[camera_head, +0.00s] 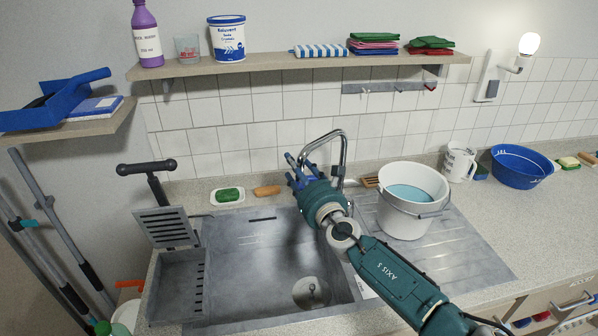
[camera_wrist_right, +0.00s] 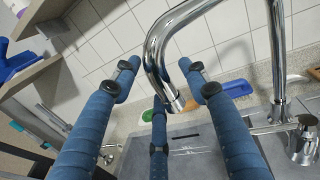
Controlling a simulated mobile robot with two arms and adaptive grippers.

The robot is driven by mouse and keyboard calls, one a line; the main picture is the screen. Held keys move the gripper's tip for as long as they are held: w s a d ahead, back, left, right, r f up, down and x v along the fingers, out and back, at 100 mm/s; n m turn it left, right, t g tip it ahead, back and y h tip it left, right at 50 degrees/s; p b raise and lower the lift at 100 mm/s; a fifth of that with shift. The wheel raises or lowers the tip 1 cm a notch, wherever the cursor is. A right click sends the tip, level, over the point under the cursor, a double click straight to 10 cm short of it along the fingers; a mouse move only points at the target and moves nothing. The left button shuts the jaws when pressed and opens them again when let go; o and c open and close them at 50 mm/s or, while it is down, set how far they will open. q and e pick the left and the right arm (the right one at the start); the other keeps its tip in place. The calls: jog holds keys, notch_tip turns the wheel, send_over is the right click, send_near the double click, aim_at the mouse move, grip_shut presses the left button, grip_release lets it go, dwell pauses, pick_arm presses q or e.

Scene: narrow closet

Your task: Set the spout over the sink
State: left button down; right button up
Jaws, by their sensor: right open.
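The chrome spout (camera_head: 345,150) rises behind the sink (camera_head: 250,270) and arches left, its tip near the basin's back right edge. My right gripper (camera_head: 296,172) is at the spout's free end and hides part of it. In the right wrist view the spout (camera_wrist_right: 160,50) curves down with its open end between the spread blue fingers of my right gripper (camera_wrist_right: 165,92). The fingers are open; I cannot tell whether any touches the tube. The spout's upright pipe (camera_wrist_right: 278,60) and tap body (camera_wrist_right: 303,140) stand to the right. My left gripper is not in view.
A white bucket (camera_head: 405,222) of bluish liquid stands on the drainboard right of the basin. A shelf (camera_head: 300,63) hangs above.

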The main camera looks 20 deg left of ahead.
jog(key=shift+s+d, duration=0.25)
jog(key=shift+d, duration=0.05)
jog(key=v, duration=1.1)
jog(key=shift+s, duration=0.1)
